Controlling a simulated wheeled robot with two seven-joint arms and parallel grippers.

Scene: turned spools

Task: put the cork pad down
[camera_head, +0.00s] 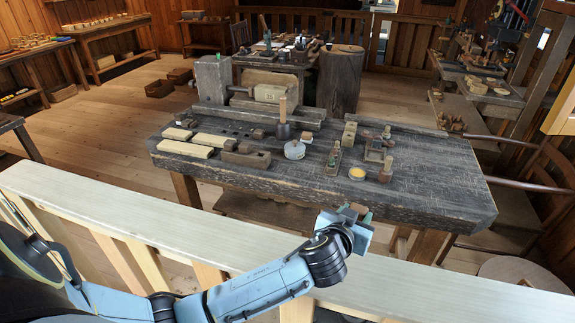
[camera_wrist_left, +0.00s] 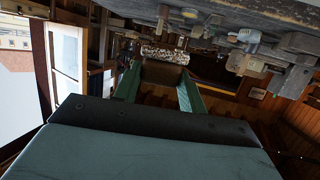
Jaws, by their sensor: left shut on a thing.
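My left gripper (camera_head: 352,214) is over the pale rail at the front edge of the dark workbench (camera_head: 440,190). In the left wrist view its two green fingers (camera_wrist_left: 160,84) are shut on a small block with a brown side and a speckled face, which I take to be the cork pad (camera_wrist_left: 165,54). In the head view only a small brown bit of the pad (camera_head: 358,208) shows at the fingertips. The pad is held clear of the bench top, near its front edge. My right gripper is not in view.
Pale wooden blocks (camera_head: 186,149), a round grey tin (camera_head: 295,150), a yellow-topped dish (camera_head: 357,173) and small tools stand on the bench. A lathe-like machine (camera_head: 262,95) is at its back. The bench's front right top is mostly bare. A pale rail (camera_head: 150,213) crosses in front.

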